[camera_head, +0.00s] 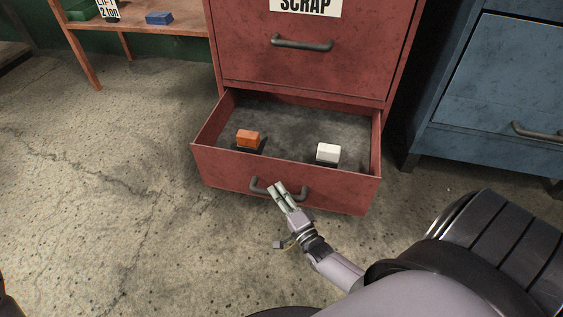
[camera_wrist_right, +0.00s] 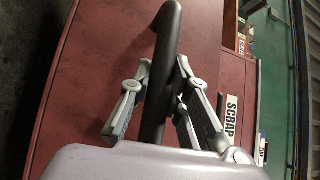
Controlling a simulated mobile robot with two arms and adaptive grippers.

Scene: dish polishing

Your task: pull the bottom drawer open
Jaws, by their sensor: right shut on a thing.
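The red bottom drawer (camera_head: 230,170) of the red cabinet stands pulled out, and its inside shows. An orange block (camera_head: 248,138) lies in it on the left and a white block (camera_head: 328,152) on the right. The drawer's dark bar handle (camera_head: 262,187) is on its front. My right gripper (camera_head: 279,190) is at the handle, shut on it. In the right wrist view the gripper's fingers (camera_wrist_right: 158,95) lie on both sides of the handle (camera_wrist_right: 167,35). My left gripper is not in view.
The upper drawer (camera_head: 310,75) with the SCRAP label is shut above. A blue cabinet (camera_head: 490,100) stands at the right. The concrete floor (camera_head: 100,200) at the left is clear.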

